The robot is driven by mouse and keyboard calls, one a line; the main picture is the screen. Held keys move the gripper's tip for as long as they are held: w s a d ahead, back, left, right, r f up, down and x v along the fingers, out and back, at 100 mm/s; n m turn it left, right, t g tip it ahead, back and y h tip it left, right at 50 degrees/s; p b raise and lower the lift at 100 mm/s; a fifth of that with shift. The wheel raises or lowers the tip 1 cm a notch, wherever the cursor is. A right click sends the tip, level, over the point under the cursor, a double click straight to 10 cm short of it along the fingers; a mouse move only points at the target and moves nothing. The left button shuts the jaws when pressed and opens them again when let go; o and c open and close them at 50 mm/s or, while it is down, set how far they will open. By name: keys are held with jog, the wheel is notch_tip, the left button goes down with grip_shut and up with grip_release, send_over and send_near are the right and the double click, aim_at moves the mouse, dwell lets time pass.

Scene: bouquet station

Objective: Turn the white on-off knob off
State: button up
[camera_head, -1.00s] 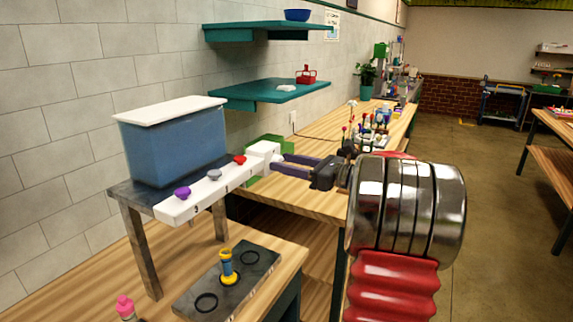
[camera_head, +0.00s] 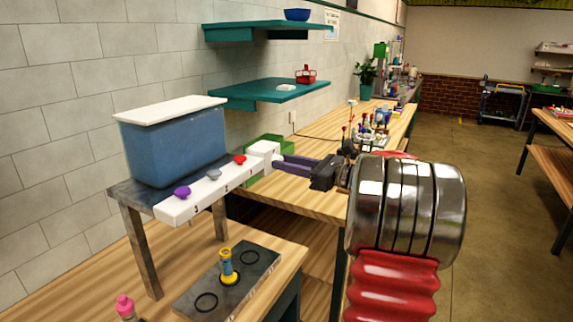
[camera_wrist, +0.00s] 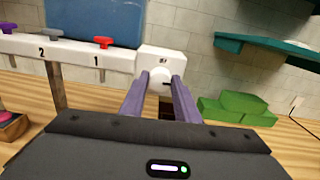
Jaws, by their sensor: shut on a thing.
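The white on-off knob (camera_wrist: 160,80) is on the front of a white box (camera_head: 264,149) at the right end of the white dispenser bar. In the wrist view it sits between the purple fingers of my gripper (camera_wrist: 160,88), which are shut on it. A short dark mark on the knob points to the right, and small lettering shows above it. In the head view my gripper (camera_head: 280,162) reaches the box from the right, and the knob is mostly hidden by the fingers.
A blue tank (camera_head: 175,142) stands behind the bar, with purple (camera_head: 182,193), grey (camera_head: 213,174) and red (camera_head: 240,159) knobs along it. Green blocks (camera_wrist: 238,108) lie right of the box. A yellow-blue vase (camera_head: 228,267) stands on a dark plate below. A teal shelf (camera_head: 270,94) hangs above.

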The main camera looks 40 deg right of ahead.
jog(key=shift+s+a+f+n, duration=0.1)
jog(key=shift+n, duration=2.85)
jog(key=shift+w+a+f+n, duration=0.1)
jog(key=shift+f+n, duration=0.05)
jog(key=shift+n, duration=2.75)
jog(key=shift+s+a+f+n, duration=0.1)
jog(key=shift+n, duration=2.85)
jog(key=shift+d, duration=0.1)
jog(key=o, duration=1)
jog(key=shift+r, duration=0.1)
